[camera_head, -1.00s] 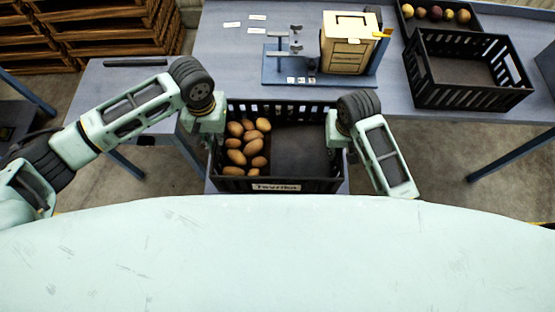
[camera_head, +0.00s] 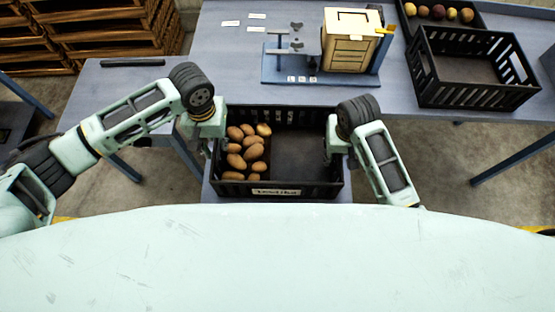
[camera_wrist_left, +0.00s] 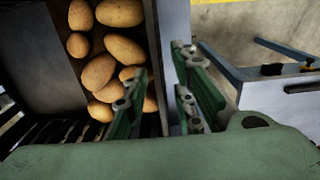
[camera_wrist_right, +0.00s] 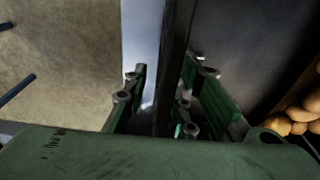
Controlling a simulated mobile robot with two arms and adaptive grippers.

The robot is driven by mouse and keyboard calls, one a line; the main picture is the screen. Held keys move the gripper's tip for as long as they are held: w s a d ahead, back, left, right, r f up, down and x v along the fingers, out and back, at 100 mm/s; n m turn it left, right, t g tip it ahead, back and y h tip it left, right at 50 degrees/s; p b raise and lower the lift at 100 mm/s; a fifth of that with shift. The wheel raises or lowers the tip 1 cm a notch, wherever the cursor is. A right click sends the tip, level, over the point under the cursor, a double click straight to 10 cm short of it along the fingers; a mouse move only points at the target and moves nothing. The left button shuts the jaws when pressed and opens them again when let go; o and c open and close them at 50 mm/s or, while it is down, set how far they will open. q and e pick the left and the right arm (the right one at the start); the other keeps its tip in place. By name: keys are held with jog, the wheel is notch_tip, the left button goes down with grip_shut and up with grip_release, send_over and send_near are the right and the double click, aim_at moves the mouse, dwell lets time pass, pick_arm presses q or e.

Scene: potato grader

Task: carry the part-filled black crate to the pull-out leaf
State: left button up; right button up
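The black crate (camera_head: 322,190) has brown potatoes (camera_head: 254,152) in its left half; its right half is bare. It appears to rest level on the blue-grey pull-out leaf (camera_head: 345,188), which shows at its sides. My left gripper (camera_head: 213,140) is at the crate's left wall. In the left wrist view its fingers (camera_wrist_left: 160,98) stand apart, one inside and one outside the wall. My right gripper (camera_head: 335,145) is at the right wall; in the right wrist view its fingers (camera_wrist_right: 165,95) straddle the wall with a visible gap. The crate's underside is hidden.
The blue-grey table (camera_head: 225,65) lies behind the crate, with a stand and a pale wooden box (camera_head: 348,42). An empty black crate (camera_head: 475,95) and a tray of several potatoes (camera_head: 478,20) stand at right.

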jog(key=r, duration=0.7)
jog(key=s+r, duration=0.1)
jog(key=r, duration=0.2)
jog(key=shift+r, duration=0.2)
pick_arm(q)
notch_tip(320, 180, up, 12)
pick_arm(e)
jog(key=shift+s+r, duration=0.15)
jog(key=shift+r, duration=0.6)
